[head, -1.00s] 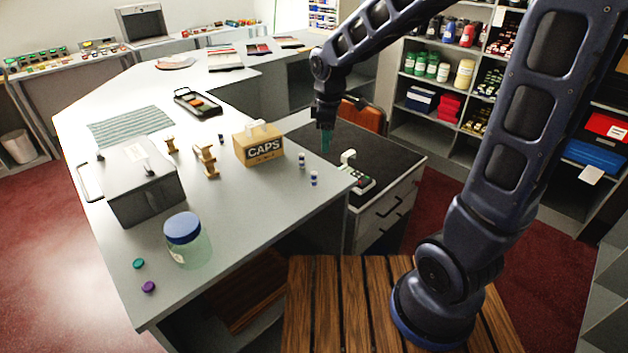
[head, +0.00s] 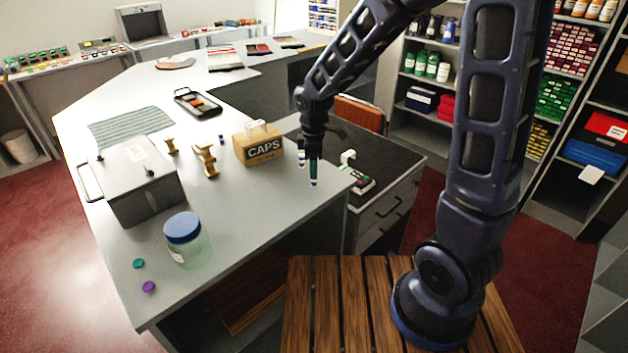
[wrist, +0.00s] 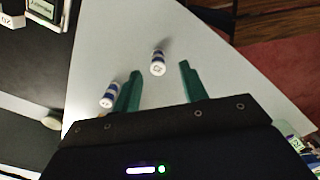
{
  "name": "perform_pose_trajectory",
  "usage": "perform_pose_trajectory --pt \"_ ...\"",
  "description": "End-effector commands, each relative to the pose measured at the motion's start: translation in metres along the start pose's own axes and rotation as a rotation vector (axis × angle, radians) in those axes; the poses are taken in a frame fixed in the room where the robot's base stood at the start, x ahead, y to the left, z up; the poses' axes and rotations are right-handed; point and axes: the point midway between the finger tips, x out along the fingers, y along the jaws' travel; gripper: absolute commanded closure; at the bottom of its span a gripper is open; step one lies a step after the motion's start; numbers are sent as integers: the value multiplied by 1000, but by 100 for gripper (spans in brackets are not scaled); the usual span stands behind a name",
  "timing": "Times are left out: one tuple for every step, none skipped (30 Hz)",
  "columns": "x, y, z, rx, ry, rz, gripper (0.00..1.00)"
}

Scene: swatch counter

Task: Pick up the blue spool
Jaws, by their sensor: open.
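Two small spools with white and dark blue bands stand near the counter's right corner. In the wrist view one spool (wrist: 158,62) shows between and just beyond my fingertips; the other spool (wrist: 109,95) is outside the left finger, close to it. My gripper (wrist: 160,69) is open and empty, with green fingers pointing down at the counter. In the head view my gripper (head: 308,175) is over the spools and partly covers them; the front spool (head: 314,183) shows below a finger. I cannot tell whether a finger touches either spool.
A CAPS box (head: 259,146) stands left of my gripper, with wooden spools (head: 206,161) beyond it. A blue-lidded jar (head: 186,240) and a grey metal box (head: 145,185) are farther left on the counter (head: 255,215). The counter's front is clear near the spools.

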Motion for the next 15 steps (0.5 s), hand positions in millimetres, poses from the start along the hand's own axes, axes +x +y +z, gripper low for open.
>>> perform_pose_trajectory --pt "8 0 0 -1 -3 -4 57" --pt "12 1 0 -1 -3 -4 57" --pt "17 2 0 -1 -2 -3 57" --pt "21 2 0 -1 -3 -4 57" --pt "24 2 0 -1 -3 -4 57" --pt "28 2 0 -1 -2 -3 57" --pt "31 2 0 0 -1 -2 57" --pt "33 2 0 0 -1 -2 57" --pt "35 2 0 0 -1 -2 57" --pt "36 2 0 0 -1 -1 57" --pt "36 2 0 0 -1 -1 57" --pt "37 3 0 0 -1 -1 57" --pt "37 3 0 0 0 0 57" --pt "37 3 0 0 0 0 57" --pt "37 3 0 0 0 0 57"
